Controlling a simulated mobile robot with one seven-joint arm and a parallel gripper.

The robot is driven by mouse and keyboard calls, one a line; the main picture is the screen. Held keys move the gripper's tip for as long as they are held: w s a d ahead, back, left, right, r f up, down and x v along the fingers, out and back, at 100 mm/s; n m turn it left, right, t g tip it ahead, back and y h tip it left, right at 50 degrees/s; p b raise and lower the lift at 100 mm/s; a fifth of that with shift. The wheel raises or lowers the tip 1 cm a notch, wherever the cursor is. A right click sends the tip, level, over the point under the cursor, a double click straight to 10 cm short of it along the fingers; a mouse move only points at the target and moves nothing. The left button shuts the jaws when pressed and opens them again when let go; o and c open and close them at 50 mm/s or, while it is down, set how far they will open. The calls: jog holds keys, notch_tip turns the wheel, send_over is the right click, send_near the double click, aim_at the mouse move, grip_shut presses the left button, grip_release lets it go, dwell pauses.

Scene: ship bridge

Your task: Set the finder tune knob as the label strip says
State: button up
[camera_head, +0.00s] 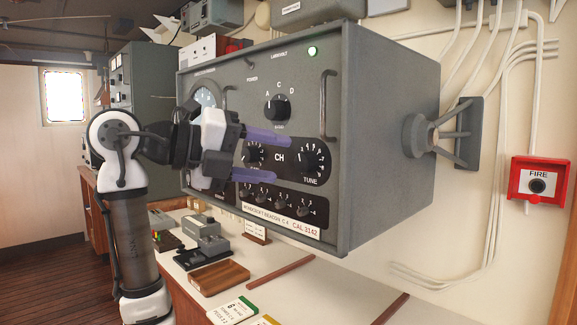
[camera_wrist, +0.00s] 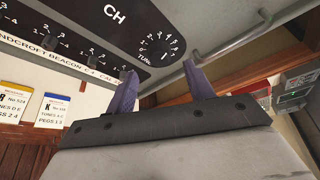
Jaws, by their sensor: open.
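The black TUNE knob (camera_head: 312,159) sits in a ring of white marks on the right of the grey finder's dark CH panel; it also shows in the wrist view (camera_wrist: 160,48). Its exact setting is too small to read. The white label strip (camera_head: 283,222) below reads roughly "...CROFT BEACON C 4 CAL 3142"; part of it shows in the wrist view (camera_wrist: 62,58). My gripper (camera_head: 281,160) is open and empty, its purple fingers left of the TUNE knob in the head view. In the wrist view the knob appears beyond the gap between the fingertips (camera_wrist: 159,72).
A selector knob marked A, C, D (camera_head: 277,107) sits above the panel, beside a lit green lamp (camera_head: 313,51). A vertical handle (camera_head: 328,104) stands right of the knobs. Several small knobs (camera_head: 276,199) line the lower panel. A wooden block (camera_head: 219,278) lies on the desk below.

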jog(key=v, duration=0.9)
jog(key=shift+b, duration=0.45)
